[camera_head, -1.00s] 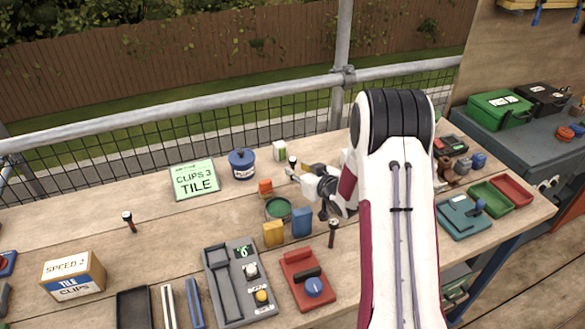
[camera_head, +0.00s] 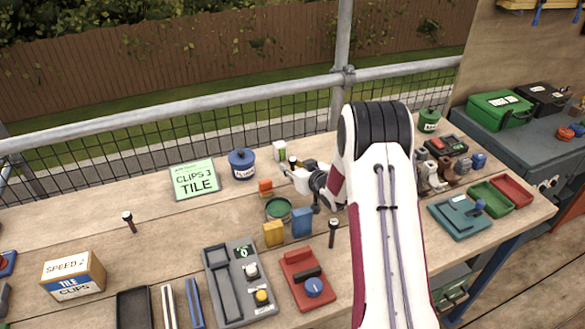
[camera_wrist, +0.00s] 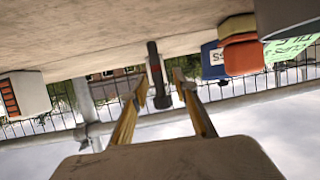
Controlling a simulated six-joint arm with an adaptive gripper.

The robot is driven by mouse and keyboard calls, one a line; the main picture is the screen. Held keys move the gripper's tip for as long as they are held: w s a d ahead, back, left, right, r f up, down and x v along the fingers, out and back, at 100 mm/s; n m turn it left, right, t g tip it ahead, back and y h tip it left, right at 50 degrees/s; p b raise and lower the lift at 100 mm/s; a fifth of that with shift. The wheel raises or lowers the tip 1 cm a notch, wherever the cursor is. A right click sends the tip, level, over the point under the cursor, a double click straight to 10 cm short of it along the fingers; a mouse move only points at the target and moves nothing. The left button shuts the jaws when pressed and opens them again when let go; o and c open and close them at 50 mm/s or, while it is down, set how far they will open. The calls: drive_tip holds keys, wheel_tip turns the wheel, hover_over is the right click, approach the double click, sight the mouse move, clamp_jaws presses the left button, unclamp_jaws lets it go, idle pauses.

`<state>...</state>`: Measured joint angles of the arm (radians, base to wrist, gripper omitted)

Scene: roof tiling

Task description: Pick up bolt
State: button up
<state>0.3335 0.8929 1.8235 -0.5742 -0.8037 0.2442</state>
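A dark bolt (camera_wrist: 153,62) with a red band stands upright on the bench in the wrist view, which is upside down. Its dark head (camera_wrist: 163,101) is between my fingers. My gripper (camera_wrist: 160,87) is open, one finger on each side of the bolt, with gaps showing. In the head view my gripper (camera_head: 287,169) is low over the back of the bench, and the bolt's dark head (camera_head: 292,160) shows beside it. Other upright bolts stand at left (camera_head: 130,221) and front centre (camera_head: 333,233).
A green sign (camera_head: 195,179) lies farther left. Bench around the left bolt is clear.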

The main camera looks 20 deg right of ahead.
idle(0.3)
clamp_jaws()
drive_tip(key=shift+r, duration=0.15)
drive_tip(key=shift+r, duration=4.85)
